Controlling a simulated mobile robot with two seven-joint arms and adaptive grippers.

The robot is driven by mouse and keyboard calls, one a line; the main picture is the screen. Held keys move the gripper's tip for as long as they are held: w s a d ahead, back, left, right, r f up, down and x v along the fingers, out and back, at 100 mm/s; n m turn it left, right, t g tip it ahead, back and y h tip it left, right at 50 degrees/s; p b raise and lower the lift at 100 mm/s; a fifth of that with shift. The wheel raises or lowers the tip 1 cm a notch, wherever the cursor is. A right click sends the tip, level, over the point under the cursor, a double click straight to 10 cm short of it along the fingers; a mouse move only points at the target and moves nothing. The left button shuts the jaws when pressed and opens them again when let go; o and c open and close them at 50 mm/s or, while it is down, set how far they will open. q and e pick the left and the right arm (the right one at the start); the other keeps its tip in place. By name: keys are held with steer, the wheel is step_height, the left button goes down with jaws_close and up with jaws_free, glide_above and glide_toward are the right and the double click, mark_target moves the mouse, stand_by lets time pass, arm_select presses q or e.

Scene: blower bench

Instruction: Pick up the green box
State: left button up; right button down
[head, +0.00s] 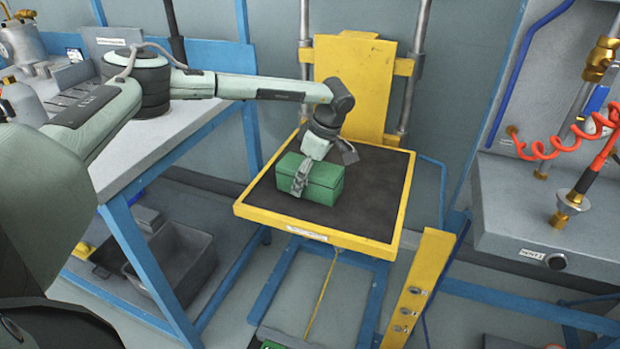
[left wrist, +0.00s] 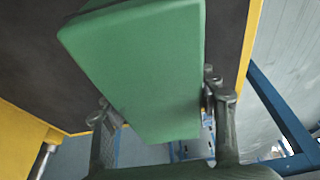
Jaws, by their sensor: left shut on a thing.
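The green box (head: 323,183) is over the black top of a yellow-edged platform (head: 377,199) in the head view. My left gripper (head: 301,182) reaches down on it and is shut on it, with one finger across its near side. In the left wrist view the green box (left wrist: 145,65) fills the middle, between the two fingers of my left gripper (left wrist: 165,118). I cannot tell whether the box touches the platform or is slightly above it. My right gripper is not in view.
A yellow back plate (head: 352,85) stands behind the platform. A blue-framed bench (head: 165,140) is at left, with a grey bin (head: 178,262) below it. A yellow post (head: 418,290) stands front right. A grey workbench (head: 545,220) with a red coiled hose (head: 560,143) is at right.

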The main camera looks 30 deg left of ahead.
arm_select(q)
jaws_close()
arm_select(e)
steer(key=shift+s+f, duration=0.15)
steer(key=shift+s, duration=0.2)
arm_select(q)
steer(key=shift+r, duration=0.1)
